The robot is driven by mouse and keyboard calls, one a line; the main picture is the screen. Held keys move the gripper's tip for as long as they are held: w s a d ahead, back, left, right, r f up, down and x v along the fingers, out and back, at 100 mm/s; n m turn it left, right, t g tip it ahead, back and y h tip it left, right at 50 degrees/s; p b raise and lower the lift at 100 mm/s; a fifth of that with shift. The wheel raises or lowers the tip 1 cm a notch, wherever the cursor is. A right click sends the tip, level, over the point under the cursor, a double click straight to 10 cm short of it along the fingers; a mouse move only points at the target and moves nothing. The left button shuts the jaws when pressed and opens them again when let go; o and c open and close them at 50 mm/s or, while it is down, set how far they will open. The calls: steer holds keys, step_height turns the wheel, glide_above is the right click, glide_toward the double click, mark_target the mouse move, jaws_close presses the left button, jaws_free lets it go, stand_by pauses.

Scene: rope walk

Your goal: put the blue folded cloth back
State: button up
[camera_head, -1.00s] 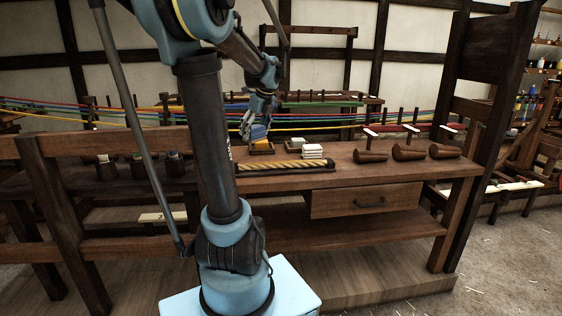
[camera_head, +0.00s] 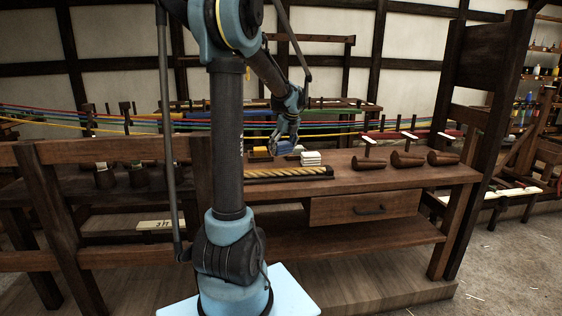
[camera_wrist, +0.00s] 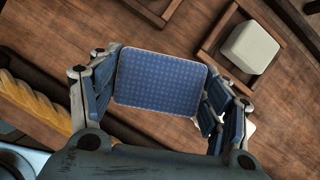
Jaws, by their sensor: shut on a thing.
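The blue folded cloth (camera_wrist: 160,80) is held flat between the fingers of my gripper (camera_wrist: 160,88) in the wrist view. Below the cloth in the wrist view, a shallow wooden tray (camera_wrist: 207,50) at the upper right holds a pale block (camera_wrist: 250,48). Another tray (camera_wrist: 160,18) at the top edge is partly cut off; the part in view is empty.
A thick yellow rope (camera_wrist: 32,102) lies on a dark board at the left in the wrist view; the rope (camera_head: 285,173) runs along the bench front in the head view. Stretched coloured ropes (camera_head: 350,128) cross behind.

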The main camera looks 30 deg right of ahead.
mark_target(286, 146)
steer(key=shift+f, duration=2.65)
steer(key=shift+f, duration=0.1)
steer(key=o, duration=1)
steer(key=v, duration=1.2)
steer(key=shift+s, duration=0.1)
